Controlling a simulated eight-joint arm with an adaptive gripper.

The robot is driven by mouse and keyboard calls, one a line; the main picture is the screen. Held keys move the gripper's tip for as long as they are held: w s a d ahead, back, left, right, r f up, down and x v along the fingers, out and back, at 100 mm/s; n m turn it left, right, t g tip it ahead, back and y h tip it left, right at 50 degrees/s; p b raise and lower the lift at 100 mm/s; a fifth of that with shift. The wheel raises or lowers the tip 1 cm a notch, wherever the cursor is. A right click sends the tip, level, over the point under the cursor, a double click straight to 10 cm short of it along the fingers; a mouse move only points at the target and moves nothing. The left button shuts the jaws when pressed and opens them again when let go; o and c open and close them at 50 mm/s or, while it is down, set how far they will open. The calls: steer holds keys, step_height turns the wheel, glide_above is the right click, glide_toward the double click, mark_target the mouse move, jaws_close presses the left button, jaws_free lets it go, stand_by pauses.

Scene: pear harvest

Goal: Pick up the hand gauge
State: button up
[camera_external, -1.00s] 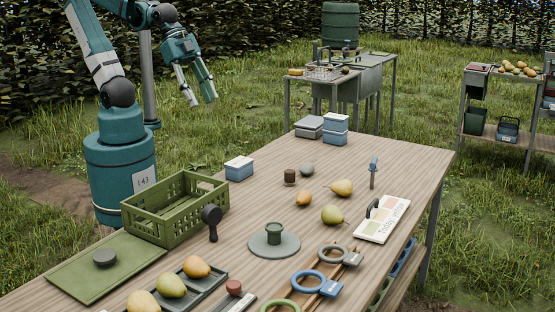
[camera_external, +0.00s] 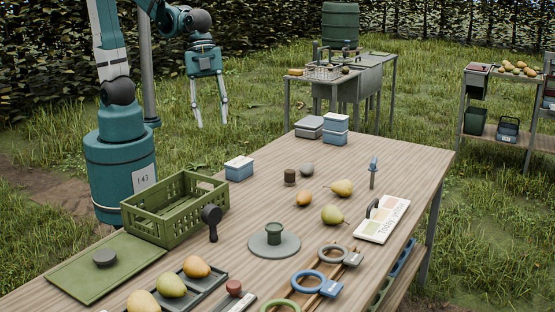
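Three ring-shaped gauges lie at the table's front: a grey ring (camera_external: 333,247), a blue ring with a blue tag (camera_external: 330,288) and a green ring (camera_external: 281,308), partly cut off by the frame. A slim blue-topped hand tool (camera_external: 373,172) stands upright near the right rear. I cannot tell which of these is called the hand gauge. My gripper (camera_external: 211,112) is open and empty, fingers pointing down, in the air beyond the table's far left edge. It is well away from all of these and touches nothing.
A green crate (camera_external: 175,218) and a black paddle-shaped tool (camera_external: 212,222) are at the left. Loose pears (camera_external: 333,214), a round grey plate (camera_external: 274,245) with a green cup and a colour card (camera_external: 382,218) occupy the middle and right. Blue-and-white boxes (camera_external: 239,168) stand at the rear.

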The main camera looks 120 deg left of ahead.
steer(key=w+d+f+m+g+h, duration=0.1)
steer(key=w+d+f+m+g, duration=0.1)
steer(key=w+d+f+m, duration=0.35)
steer(key=m+g+h+p, duration=0.1)
steer(key=m+g, duration=0.1)
steer(key=m, duration=0.2)
glide_toward(212, 206)
steer(key=f, duration=0.1)
steer(key=shift+w+d+f+m, duration=0.1)
steer(key=shift+d+f+m, duration=0.05)
steer(key=shift+f+m, duration=0.3)
steer(key=shift+d+f+m, duration=0.15)
steer(key=shift+f+m, duration=0.05)
steer(key=shift+f, duration=0.3)
steer(key=shift+x, duration=1.25)
steer(key=shift+d+f, duration=0.1)
steer(key=shift+s+x, duration=0.15)
steer(key=shift+x, duration=1.1)
steer(key=shift+s+x, duration=0.1)
steer(key=shift+x, duration=1.15)
steer(key=shift+d, duration=0.1)
steer(key=shift+c, duration=0.6)
jaws_close()
